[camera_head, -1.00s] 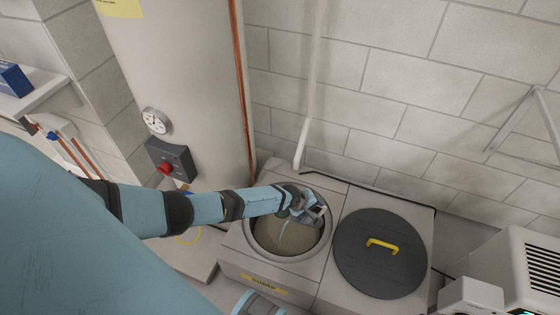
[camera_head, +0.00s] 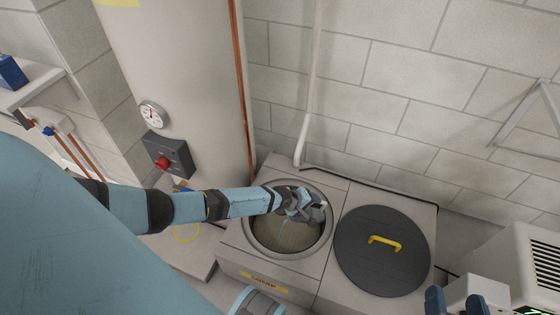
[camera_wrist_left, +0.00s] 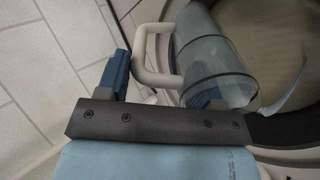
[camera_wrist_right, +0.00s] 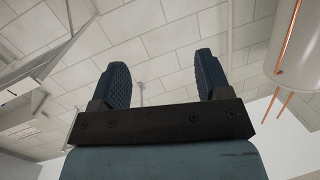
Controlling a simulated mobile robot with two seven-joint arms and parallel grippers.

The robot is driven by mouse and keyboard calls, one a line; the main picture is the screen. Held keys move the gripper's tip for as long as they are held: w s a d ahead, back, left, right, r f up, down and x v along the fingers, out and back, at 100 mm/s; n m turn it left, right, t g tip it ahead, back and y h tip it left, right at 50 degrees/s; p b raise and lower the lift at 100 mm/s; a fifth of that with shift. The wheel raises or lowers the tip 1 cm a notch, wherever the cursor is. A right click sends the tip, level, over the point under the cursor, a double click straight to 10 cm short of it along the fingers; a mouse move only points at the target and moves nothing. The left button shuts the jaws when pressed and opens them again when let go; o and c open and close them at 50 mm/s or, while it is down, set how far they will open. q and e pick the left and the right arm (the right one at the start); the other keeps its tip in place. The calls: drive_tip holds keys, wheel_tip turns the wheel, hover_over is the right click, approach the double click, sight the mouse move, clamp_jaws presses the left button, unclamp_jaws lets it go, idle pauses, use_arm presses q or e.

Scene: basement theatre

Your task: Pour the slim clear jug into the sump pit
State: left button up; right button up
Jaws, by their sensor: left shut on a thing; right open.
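The sump pit (camera_head: 258,232) is a round open well in a grey block with a yellow label. My left gripper (camera_head: 312,208) is over it, near its back right rim. In the left wrist view the slim clear jug (camera_wrist_left: 205,55) lies well tilted, its pale handle (camera_wrist_left: 143,62) between the fingers of my left gripper (camera_wrist_left: 160,82), which is shut on the jug. A pale bluish streak (camera_wrist_left: 292,92) beside the jug looks like liquid falling into the pit. My right gripper (camera_head: 456,302) is open and empty at the lower right; its parted fingers show in its wrist view (camera_wrist_right: 160,82).
A dark round lid (camera_head: 365,270) with a yellow handle lies right of the pit. A white pipe (camera_head: 311,90) runs down the wall behind. A tank (camera_head: 180,60) with a gauge and red knob stands left. A white vented unit (camera_head: 525,265) is at right.

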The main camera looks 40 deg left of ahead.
use_arm(q)
drive_tip(key=shift+r, duration=0.1)
drive_tip(key=shift+s+a+r+t+b, duration=0.1)
drive_tip(key=shift+t+b, duration=0.2)
drive_tip(key=shift+b, duration=0.2)
drive_tip(key=shift+s+r+h+b, duration=0.1)
drive_tip(key=shift+s+h+b, duration=0.05)
drive_tip(key=shift+h+b, duration=0.15)
drive_tip(key=shift+a+r+t+b, duration=0.1)
drive_tip(key=shift+r+t+b, duration=0.05)
drive_tip(key=shift+t+b, duration=0.2)
drive_tip(key=shift+s+b, duration=0.15)
drive_tip(key=shift+b, duration=0.25)
drive_tip(key=shift+s+a+t+h+b, duration=0.15)
drive_tip(key=shift+t+h+b, duration=0.2)
drive_tip(key=shift+b, duration=0.2)
use_arm(e)
drive_tip(key=shift+w+a+r+t+y, duration=0.1)
drive_tip(key=shift+a+r+t+y, duration=0.25)
drive_tip(key=shift+r, duration=0.35)
drive_tip(key=shift+s+a+r+t+y, duration=0.1)
drive_tip(key=shift+a+r+t+y, duration=0.25)
drive_tip(key=shift+r, duration=0.35)
drive_tip(key=shift+w+a+r+t+y, duration=0.1)
drive_tip(key=shift+a+r+t+y, duration=0.25)
drive_tip(key=shift+r, duration=0.35)
drive_tip(key=shift+f, duration=0.1)
